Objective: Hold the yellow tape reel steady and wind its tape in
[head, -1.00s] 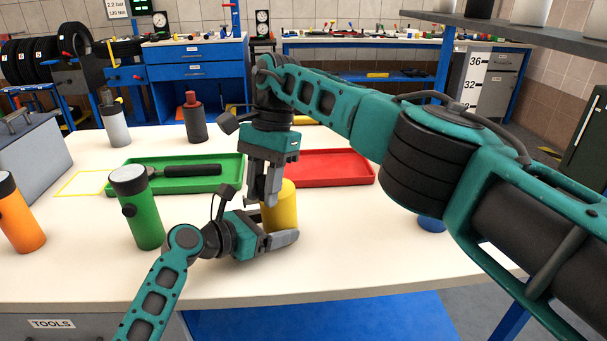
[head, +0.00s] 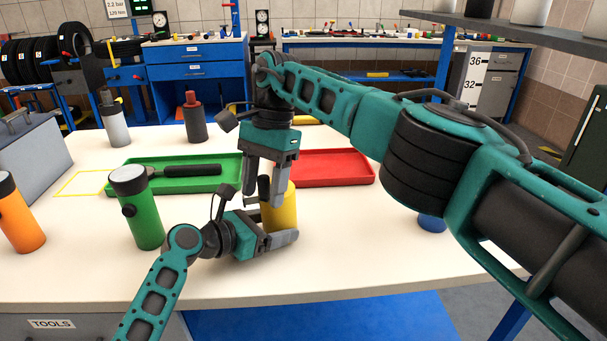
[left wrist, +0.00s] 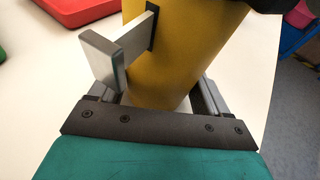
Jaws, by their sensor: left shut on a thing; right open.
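The yellow tape reel (head: 284,212) stands upright on the pale workbench, partly behind the grippers. My left gripper (head: 272,228) is shut around its body, low down. The left wrist view shows the yellow body (left wrist: 185,55) between the two fingers, with a flat silver tape end (left wrist: 105,58) sticking out of a dark slot in its side. My right gripper (head: 266,190) points down over the reel's top left, its fingers open. A small dark piece (head: 264,187), perhaps the crank knob, shows between them. The reel's top is mostly hidden in the head view.
A green tray (head: 222,180) with a black-handled tool lies behind left, a red tray (head: 335,168) behind right. A green flask-like cylinder (head: 143,215) and an orange one (head: 20,218) stand at left. A blue object (head: 432,223) is half hidden under my right arm. The front bench is clear.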

